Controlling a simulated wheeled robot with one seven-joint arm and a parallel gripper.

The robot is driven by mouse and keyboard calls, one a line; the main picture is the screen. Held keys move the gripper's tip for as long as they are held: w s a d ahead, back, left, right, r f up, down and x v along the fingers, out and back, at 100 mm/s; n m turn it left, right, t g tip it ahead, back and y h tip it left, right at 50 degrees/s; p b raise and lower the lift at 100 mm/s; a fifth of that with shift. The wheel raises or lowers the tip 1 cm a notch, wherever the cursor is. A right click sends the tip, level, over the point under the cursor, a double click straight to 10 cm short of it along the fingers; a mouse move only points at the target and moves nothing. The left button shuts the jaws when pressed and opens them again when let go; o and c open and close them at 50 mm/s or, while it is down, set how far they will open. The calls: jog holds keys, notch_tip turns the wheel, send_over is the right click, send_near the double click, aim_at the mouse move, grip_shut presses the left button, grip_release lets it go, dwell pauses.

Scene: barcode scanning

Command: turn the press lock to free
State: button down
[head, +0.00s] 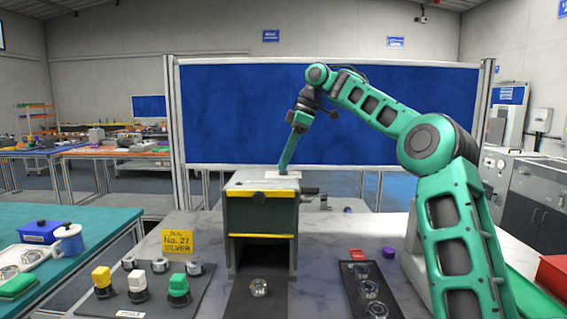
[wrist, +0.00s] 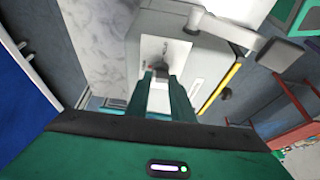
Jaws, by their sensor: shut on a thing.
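The press (head: 263,213) is a grey and dark box with yellow stripes, standing mid-table; it also shows in the wrist view (wrist: 207,62). A small dark lock knob (wrist: 159,69) sits on a light plate on the press top. My gripper (head: 283,170) reaches down onto the press top from above. In the wrist view its two green fingers (wrist: 161,76) are shut on the knob, one on each side. The fingertips partly hide the knob, and it cannot be made out in the head view. I cannot read which way the lock is turned.
A lever arm (wrist: 285,52) sticks out beside the press. A clear round piece (head: 259,287) lies in front of the press. A dark board (head: 130,300) with coloured knobs is at left, with a yellow sign (head: 178,243). A board with rings (head: 353,290) is at right.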

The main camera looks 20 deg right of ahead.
jog(key=shift+w+d+r, duration=0.1)
jog(key=shift+w+d, duration=0.05)
jog(key=c, duration=1.5)
grip_release()
jog(key=shift+c, duration=0.2)
jog(key=v, duration=0.7)
jog(key=shift+r, duration=0.2)
jog(key=shift+w, duration=0.1)
